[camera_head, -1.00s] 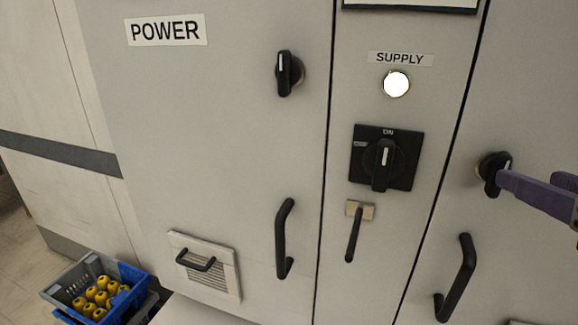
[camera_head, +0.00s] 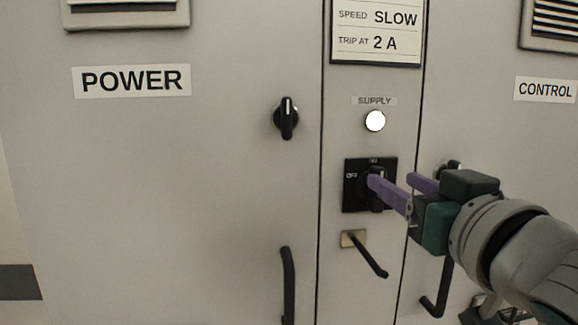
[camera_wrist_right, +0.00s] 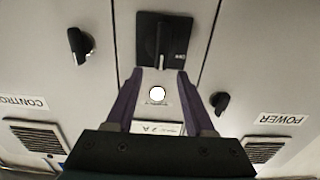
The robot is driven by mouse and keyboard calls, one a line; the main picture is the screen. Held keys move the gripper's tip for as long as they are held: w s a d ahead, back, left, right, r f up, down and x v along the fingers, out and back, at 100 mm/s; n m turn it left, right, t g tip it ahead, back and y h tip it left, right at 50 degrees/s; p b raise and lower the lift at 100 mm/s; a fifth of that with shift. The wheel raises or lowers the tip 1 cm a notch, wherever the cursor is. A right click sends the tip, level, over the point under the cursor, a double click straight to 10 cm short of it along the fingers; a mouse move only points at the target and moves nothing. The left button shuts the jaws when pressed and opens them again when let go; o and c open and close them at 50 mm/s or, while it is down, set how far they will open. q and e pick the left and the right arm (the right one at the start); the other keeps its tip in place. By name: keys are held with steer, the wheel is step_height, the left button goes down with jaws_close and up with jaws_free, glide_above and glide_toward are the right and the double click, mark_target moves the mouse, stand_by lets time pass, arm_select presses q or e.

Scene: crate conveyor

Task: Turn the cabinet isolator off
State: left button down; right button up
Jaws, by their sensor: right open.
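The isolator is a black square plate (camera_head: 352,200) with a rotary handle (camera_head: 377,196), on the narrow middle panel under the lit white SUPPLY lamp (camera_head: 375,121). Its handle stands upright, in line with the ON mark; OFF is at the left. The isolator plate (camera_wrist_right: 180,52) also shows, inverted, in the right wrist view, with its handle (camera_wrist_right: 160,40) between the lines of the fingers. My right gripper (camera_head: 392,180) is open with purple fingers in front of the plate, partly covering it. Whether a finger touches the handle I cannot tell. My left gripper is not in view.
A lever (camera_head: 370,258) sticks out below the isolator. Black rotary knobs sit on the POWER door (camera_head: 286,118) and, partly hidden by my gripper, on the CONTROL door. Door pulls (camera_head: 288,285) stand lower down. The POWER door face is mostly clear.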

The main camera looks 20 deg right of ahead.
mark_target(382, 175)
steer(key=shift+x, duration=1.95)
steer(key=shift+a, duration=0.1)
steer(key=shift+c, duration=0.4)
jaws_close()
